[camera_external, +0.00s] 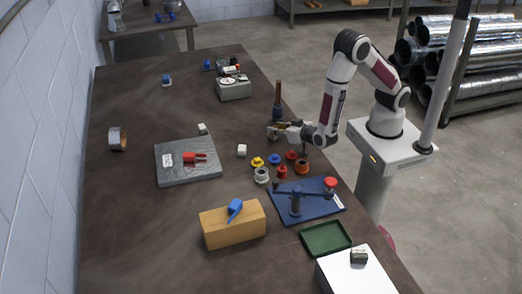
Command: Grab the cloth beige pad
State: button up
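Small pale pieces that could be the beige cloth pad lie in several places. One pale block (241,150) sits on the brown table, left of my gripper. Another pale piece (202,128) lies by the back right corner of the grey slab. A third, pale-topped with dark sides (358,256), rests on the white box at the front right. I cannot tell which is cloth. My gripper (271,132) is low over the table's right side, near a brown-and-blue upright tool (278,100). Its fingers are too small to read, and I see nothing clearly held.
Yellow, blue and red small parts (274,159) crowd the table in front of my gripper. A blue fixture (317,211), a wooden block (222,236), a green tray (318,247) and a white box (335,276) stand nearer the front. The table's left side is mostly clear.

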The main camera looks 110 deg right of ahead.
aim_at(277, 135)
jog(key=shift+r, duration=0.1)
dwell(0.3)
notch_tip(277, 135, up, 10)
dwell(0.9)
